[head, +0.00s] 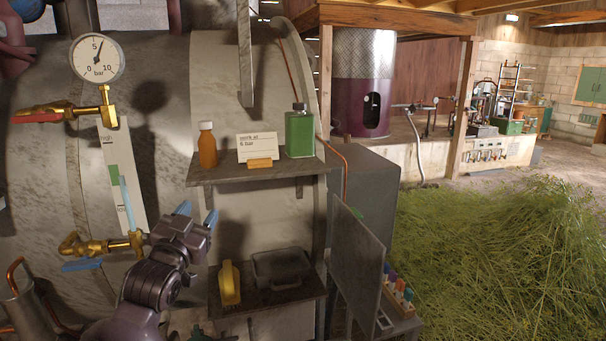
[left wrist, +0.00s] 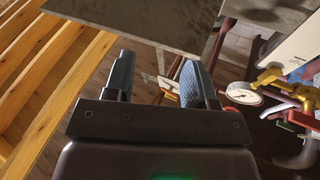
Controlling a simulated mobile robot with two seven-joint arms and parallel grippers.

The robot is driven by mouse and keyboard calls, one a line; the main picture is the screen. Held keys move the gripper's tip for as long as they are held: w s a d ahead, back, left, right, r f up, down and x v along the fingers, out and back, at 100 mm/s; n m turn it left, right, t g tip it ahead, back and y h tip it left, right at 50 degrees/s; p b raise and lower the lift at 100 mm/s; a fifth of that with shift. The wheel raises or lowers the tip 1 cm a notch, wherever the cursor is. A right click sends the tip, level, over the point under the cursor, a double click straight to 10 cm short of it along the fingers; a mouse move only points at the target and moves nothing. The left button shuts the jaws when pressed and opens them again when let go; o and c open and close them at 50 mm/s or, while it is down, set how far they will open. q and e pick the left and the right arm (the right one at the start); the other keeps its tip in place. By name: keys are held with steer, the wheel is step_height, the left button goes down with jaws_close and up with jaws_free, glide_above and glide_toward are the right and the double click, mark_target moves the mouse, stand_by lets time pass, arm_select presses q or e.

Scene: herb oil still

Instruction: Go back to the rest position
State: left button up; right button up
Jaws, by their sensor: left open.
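My left gripper (head: 197,214) is in front of the big grey still wall in the head view, just left of the upper shelf's front edge. Its two blue-tipped fingers are apart with nothing between them. In the left wrist view the open fingers (left wrist: 160,80) also show empty, with the underside of a grey panel above them. A pressure gauge (head: 97,58) with brass fittings is up and left of the gripper. A brass valve with a blue lever (head: 83,264) is to its left. My right gripper is in neither view.
The upper shelf (head: 225,172) holds an orange bottle (head: 207,146), a card (head: 257,148) and a green can (head: 299,132). A lower shelf (head: 270,300) holds a yellow object (head: 229,284) and a dark tray (head: 281,268). A grey cabinet door (head: 358,262) stands open at right, beside heaped green herbs (head: 490,255).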

arm_select(q)
steer(key=s+a+f+n+g+y, duration=0.1)
steer(key=s+f, duration=0.4)
steer(key=f, duration=0.3)
steer(key=s+a+f+g, duration=0.15)
steer(key=s+f, duration=0.25)
steer(key=f, duration=0.4)
steer(key=s+a+f+n+g+y, duration=0.1)
steer(key=s+f+g, duration=0.1)
steer(key=s+f, duration=0.45)
steer(key=s+a+f+n+g+y, duration=0.1)
steer(key=s+a+f+n+g, duration=0.1)
steer(key=s+f, duration=1.4)
steer(key=shift+s+a+f+g+y, duration=0.4)
steer(key=shift+s+a+g, duration=0.1)
steer(key=shift+g, duration=0.55)
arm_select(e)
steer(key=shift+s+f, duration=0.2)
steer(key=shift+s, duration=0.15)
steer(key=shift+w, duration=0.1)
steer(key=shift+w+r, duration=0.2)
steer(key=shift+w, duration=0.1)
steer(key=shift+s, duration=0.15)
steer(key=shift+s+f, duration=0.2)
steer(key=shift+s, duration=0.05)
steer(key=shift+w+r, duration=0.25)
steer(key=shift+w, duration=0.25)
